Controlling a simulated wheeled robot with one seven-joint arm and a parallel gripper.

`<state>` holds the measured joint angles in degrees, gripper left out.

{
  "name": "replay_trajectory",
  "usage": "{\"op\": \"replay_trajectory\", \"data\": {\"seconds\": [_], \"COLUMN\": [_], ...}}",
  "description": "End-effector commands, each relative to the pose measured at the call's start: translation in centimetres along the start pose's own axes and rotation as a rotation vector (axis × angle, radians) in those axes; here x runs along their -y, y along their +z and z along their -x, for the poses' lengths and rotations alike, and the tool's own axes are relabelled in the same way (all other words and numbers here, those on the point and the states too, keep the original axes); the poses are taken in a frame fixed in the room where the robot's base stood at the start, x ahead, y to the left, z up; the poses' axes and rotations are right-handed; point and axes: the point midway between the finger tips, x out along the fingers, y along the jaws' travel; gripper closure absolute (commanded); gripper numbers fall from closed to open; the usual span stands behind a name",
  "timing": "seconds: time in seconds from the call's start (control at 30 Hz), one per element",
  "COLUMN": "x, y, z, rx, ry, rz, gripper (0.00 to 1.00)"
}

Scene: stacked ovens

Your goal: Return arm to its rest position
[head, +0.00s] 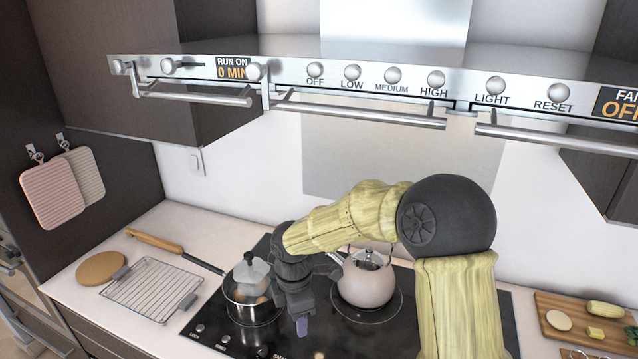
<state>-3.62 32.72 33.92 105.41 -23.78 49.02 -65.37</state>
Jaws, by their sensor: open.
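My arm rises from the lower right of the head view and bends over the black stovetop. My gripper (302,325) hangs down above the front part of the stovetop (347,340), between a lidded pot and a kettle. The gripper is open, and I see nothing held in it. The pot (253,308) has a glass lid and stands just left of the gripper. The kettle (366,284) stands on a burner just right of it. My arm hides part of the stovetop and the wall behind.
A range hood (400,80) with knobs and bar handles hangs above. A wire rack (152,289), a round wooden board (101,268) and a long wooden handle (155,241) lie at the left. A cutting board (560,325) with food lies at the right.

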Motion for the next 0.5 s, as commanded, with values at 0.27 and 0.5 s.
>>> {"op": "replay_trajectory", "data": {"seconds": [0.27,0.5], "x": [5.9,14.0], "y": [5.9,11.8], "z": [0.8,1.8], "rx": [0.022,-0.029], "ry": [0.043,0.140], "rz": [-0.569,-1.341], "gripper": [0.52,0.52]}}
